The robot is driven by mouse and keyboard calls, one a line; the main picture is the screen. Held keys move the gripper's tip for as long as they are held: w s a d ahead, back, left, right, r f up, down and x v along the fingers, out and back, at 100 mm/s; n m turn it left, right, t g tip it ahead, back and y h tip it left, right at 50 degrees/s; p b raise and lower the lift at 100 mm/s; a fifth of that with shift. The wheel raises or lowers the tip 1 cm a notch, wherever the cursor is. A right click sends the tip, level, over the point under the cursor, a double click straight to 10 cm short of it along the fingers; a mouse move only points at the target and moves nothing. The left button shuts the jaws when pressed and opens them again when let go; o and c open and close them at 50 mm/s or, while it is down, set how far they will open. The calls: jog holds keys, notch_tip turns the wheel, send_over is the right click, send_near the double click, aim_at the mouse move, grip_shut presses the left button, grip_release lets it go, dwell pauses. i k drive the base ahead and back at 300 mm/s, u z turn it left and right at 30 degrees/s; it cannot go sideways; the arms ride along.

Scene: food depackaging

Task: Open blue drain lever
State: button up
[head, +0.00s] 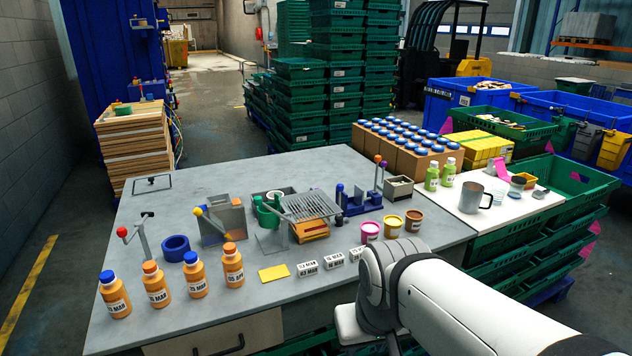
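Two ball-topped levers stand close together at the back right of the grey table, by a dark blue fixture (357,201). One has a blue-purple ball (384,165), the other an orange-red ball (377,159). I take the blue-balled one as the blue drain lever; its rod looks near upright, and its base is partly hidden. Whether it is open or shut is too small to tell. My arm reaches in from the lower right, in front of the table. My gripper's fingers do not show at the bottom edge, well apart from the lever.
A wire rack (312,206) and a yellow-balled lever (198,211) stand left of the fixture. Several orange bottles (157,286) line the front left. Pink, yellow and brown tubs (392,226) stand before the fixture. A grey box (398,189) is on its right.

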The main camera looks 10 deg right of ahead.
aim_at(340, 187)
jog(key=i, duration=0.9)
